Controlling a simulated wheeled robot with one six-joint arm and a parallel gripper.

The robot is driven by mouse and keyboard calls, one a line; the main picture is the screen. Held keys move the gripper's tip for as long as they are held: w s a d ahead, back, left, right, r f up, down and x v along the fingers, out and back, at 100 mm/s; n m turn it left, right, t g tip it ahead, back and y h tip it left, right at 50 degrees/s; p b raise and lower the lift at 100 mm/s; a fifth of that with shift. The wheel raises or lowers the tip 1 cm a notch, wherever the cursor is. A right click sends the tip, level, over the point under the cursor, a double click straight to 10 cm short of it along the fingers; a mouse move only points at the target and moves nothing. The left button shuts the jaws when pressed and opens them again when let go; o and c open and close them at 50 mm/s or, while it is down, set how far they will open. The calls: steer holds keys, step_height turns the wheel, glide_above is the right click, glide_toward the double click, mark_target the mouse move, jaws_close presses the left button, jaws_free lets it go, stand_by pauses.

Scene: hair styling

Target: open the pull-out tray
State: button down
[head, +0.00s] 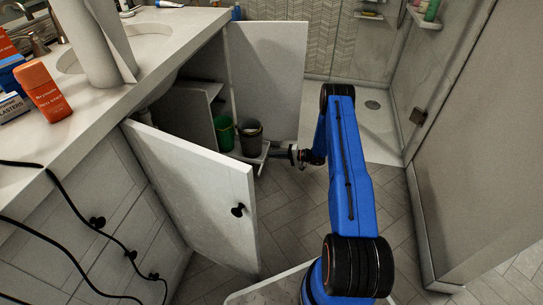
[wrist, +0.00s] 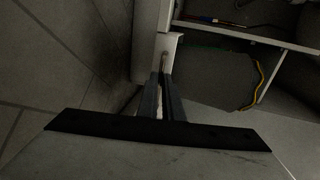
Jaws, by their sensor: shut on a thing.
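The pull-out tray (head: 262,156) is a light shelf low in the open cabinet under the counter. Its front end shows beside the cabinet opening. A green bin (head: 224,133) and a dark grey bin (head: 250,138) stand on it. My gripper (head: 275,154) reaches in from the right at the tray's front end. In the wrist view, the dark fingers of my gripper (wrist: 164,98) are shut at the narrow handle (wrist: 164,60) on the tray's pale front (wrist: 172,42). The exact contact is dim and partly hidden by the fingers.
The near cabinet door (head: 195,190) stands open, left of my arm. The far door (head: 268,75) is open behind the tray. A shower wall (head: 470,150) rises at the right. Tiled floor (head: 285,205) between is clear. Cables (head: 75,215) hang down the counter front.

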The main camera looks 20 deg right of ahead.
steer(key=c, duration=1.9)
jaws_free()
steer(key=shift+d, duration=0.15)
steer(key=v, duration=1.7)
steer(key=shift+s, duration=0.1)
steer(key=shift+d, duration=0.1)
